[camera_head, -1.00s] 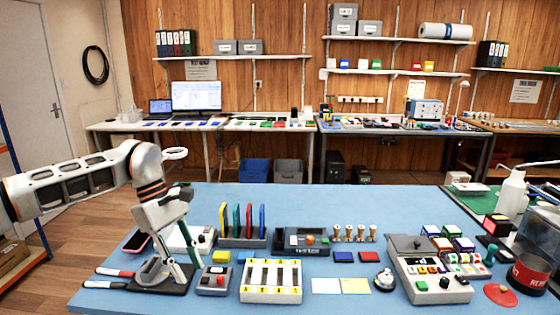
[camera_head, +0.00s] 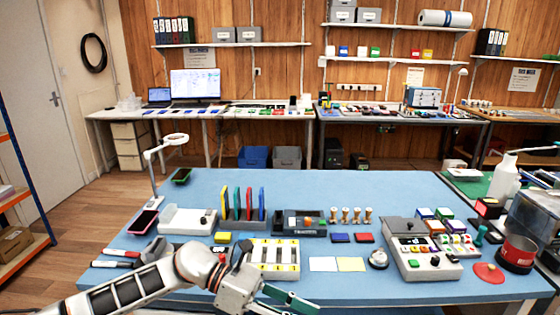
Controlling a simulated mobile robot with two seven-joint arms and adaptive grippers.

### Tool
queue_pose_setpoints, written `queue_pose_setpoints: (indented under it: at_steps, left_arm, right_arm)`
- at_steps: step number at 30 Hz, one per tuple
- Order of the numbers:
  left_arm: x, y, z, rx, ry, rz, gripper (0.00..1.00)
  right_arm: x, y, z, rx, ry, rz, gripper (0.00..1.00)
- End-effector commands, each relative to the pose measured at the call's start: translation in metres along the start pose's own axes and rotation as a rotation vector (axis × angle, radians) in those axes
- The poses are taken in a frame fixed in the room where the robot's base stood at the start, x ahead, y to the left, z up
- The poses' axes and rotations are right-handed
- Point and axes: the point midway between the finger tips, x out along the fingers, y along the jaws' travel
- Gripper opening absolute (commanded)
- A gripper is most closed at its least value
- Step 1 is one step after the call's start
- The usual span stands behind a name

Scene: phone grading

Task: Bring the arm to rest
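My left arm comes in from the bottom left and reaches low across the front edge of the table. My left gripper (camera_head: 284,303) is at the bottom, in front of the white tray with yellow-marked slots (camera_head: 272,271). Its fingers are partly cut off by the lower picture edge, and I cannot tell whether they are apart or closed. My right arm and gripper are not in view.
The blue table (camera_head: 330,194) has free room at the back. Two markers (camera_head: 112,264) and a pink-edged phone (camera_head: 143,222) lie at the left. A grey control box (camera_head: 425,262), a bell (camera_head: 378,259) and a red-labelled container (camera_head: 517,254) stand at the right.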

Motion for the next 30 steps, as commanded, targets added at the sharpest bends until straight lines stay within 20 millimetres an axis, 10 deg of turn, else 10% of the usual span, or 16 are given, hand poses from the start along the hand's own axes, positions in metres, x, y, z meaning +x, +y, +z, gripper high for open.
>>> queue_pose_setpoints:
  at_steps: [7, 16, 23, 30]
  left_arm:
    - [0.033, -0.009, 0.029, -0.431, -0.453, 0.014, 0.29]
    - [-0.003, 0.020, 0.008, -1.058, -0.981, 0.042, 0.29]
    - [-0.051, 0.038, -0.081, -1.573, -1.382, 0.070, 0.29]
    - [-0.093, 0.011, -0.228, -2.090, -1.818, 0.117, 0.29]
  right_arm:
    - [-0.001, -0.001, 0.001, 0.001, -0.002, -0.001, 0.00]
    - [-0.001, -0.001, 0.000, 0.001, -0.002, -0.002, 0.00]
    - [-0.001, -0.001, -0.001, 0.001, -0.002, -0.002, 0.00]
    - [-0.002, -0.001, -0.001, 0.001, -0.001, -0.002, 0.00]
